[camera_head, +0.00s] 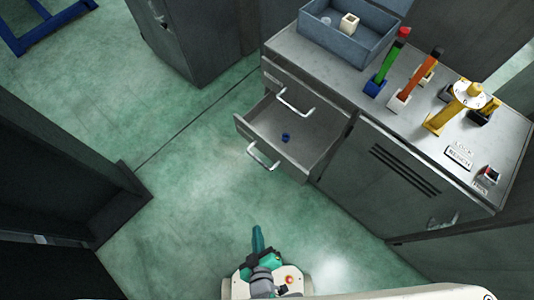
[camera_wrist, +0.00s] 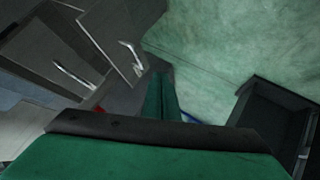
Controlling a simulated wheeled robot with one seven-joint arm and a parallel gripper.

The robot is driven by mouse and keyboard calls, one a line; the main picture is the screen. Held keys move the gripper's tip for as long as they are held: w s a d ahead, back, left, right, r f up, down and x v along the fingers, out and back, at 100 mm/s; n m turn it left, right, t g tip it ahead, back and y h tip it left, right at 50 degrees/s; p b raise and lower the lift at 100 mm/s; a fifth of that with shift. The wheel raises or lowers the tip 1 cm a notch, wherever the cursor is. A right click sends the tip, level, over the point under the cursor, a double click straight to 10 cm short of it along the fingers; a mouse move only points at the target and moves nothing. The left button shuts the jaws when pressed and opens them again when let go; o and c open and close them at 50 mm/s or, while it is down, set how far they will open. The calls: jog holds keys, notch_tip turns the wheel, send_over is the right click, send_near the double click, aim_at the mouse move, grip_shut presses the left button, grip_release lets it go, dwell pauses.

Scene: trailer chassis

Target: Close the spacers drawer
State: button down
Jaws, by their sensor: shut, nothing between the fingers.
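The spacers drawer is most likely the open grey drawer (camera_head: 310,150) in the workbench cabinet, pulled well out, with a small blue piece (camera_head: 286,138) inside. I cannot read its label. Its front carries a silver bar handle (camera_head: 262,157). A second handle (camera_head: 296,104) sits on the closed drawer front above it. My gripper (camera_head: 257,238) is shut and empty, over the floor in front of the cabinet, apart from the open drawer. In the wrist view my green fingers (camera_wrist: 160,97) are together, and two silver handles (camera_wrist: 132,58) show beyond them.
The bench top holds a blue-grey bin (camera_head: 345,35), upright coloured tools (camera_head: 385,70) and a yellow fixture (camera_head: 445,108). A dark cabinet (camera_head: 60,170) stands at the left and another (camera_head: 190,40) at the back. The green floor (camera_head: 185,195) between them is clear.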

notch_tip(320, 180, down, 12)
jog(key=w+n+g+h, duration=0.2)
jog(key=w+n, duration=0.1)
jog(key=n, duration=0.3)
jog(key=n+t+h, duration=0.4)
jog(key=n+h, duration=0.8)
jog(key=n, duration=0.1)
send_near(273, 149)
jog(key=x, duration=0.6)
jog(key=shift+d+r, duration=0.25)
jog(key=shift+r, duration=0.05)
